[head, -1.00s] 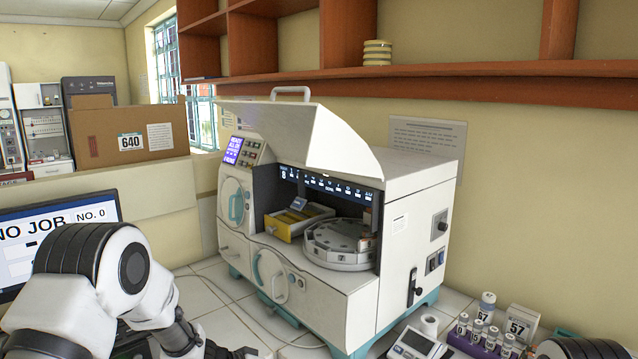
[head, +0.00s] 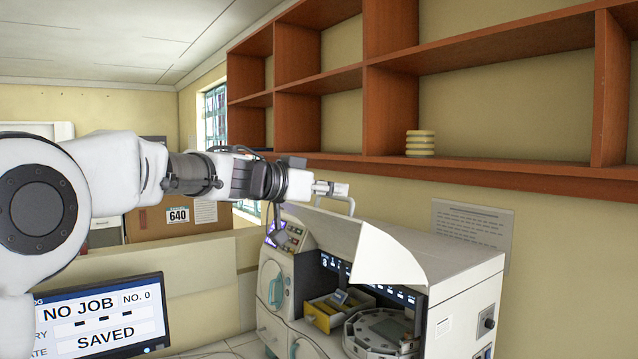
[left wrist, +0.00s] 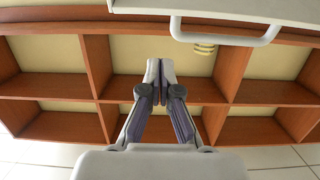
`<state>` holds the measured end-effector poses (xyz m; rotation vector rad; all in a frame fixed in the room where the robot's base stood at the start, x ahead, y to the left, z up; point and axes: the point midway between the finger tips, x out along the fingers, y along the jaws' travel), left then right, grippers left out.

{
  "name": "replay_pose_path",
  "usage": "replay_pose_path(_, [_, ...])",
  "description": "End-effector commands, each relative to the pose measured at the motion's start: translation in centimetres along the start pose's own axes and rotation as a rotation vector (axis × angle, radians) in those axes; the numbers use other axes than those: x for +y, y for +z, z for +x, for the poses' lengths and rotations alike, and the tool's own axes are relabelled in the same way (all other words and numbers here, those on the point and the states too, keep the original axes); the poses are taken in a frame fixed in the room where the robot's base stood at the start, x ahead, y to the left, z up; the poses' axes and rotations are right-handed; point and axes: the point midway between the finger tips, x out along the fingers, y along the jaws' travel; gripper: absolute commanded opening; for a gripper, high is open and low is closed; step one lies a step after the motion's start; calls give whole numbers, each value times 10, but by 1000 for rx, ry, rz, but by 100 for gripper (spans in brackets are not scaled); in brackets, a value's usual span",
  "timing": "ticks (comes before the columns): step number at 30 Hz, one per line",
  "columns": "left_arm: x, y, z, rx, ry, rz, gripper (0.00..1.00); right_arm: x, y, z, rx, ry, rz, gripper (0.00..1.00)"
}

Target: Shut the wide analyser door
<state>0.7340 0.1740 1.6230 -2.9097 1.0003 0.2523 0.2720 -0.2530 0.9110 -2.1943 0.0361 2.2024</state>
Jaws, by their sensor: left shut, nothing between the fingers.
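The white analyser (head: 462,290) stands on the bench at the lower right of the head view. Its wide door (head: 385,258) is raised, with a grey handle (head: 338,202) on its top edge. The open bay shows a yellow tray (head: 328,312) and a round carousel (head: 378,330). My left gripper (head: 340,189) is shut and empty, level with the handle and close to it in the picture; I cannot tell whether they touch. In the left wrist view the shut fingertips (left wrist: 160,66) point at the shelves, and the handle (left wrist: 225,36) shows above and right of them, apart.
Wooden shelves (head: 390,110) run along the wall above the analyser, with a stack of yellow dishes (head: 420,143) on one. A monitor (head: 95,318) stands at lower left. A cardboard box (head: 160,222) is behind my left arm.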

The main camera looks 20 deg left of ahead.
Motion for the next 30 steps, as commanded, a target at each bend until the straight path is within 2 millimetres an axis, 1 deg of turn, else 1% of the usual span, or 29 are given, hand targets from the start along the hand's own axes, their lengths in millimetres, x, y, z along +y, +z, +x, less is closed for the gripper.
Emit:
replay_pose_path(1, [0, -3, 12, -2, 1, 1, 0, 0, 0, -7, 0, 0, 0, 43])
replay_pose_path(3, [0, -3, 27, -2, 1, 1, 0, 0, 0, -13, 0, 0, 0, 43])
replay_pose_path(5, [0, -4, 40, -2, 2, 0, 0, 0, 0, -17, 0, 0, 0, 43])
replay_pose_path(6, [0, 2, 44, -2, 2, -3, 0, 0, 0, -17, 0, 0, 0, 43])
replay_pose_path(9, [0, 22, 34, -1, 0, -6, 0, 0, 0, -13, 0, 0, 0, 43])
replay_pose_path(13, [0, 34, 30, 0, 1, -4, 0, 0, 0, -16, 0, 0, 0, 43])
replay_pose_path(17, [0, 37, 29, 1, 0, -2, 0, 0, 0, -16, 0, 0, 0, 43])
replay_pose_path(25, [0, 38, 29, 2, 1, -1, 0, 0, 0, -15, 0, 0, 0, 43])
replay_pose_path(30, [-2, 45, 31, 29, 1, -2, 0, 0, 0, -6, 0, 0, 0, 43])
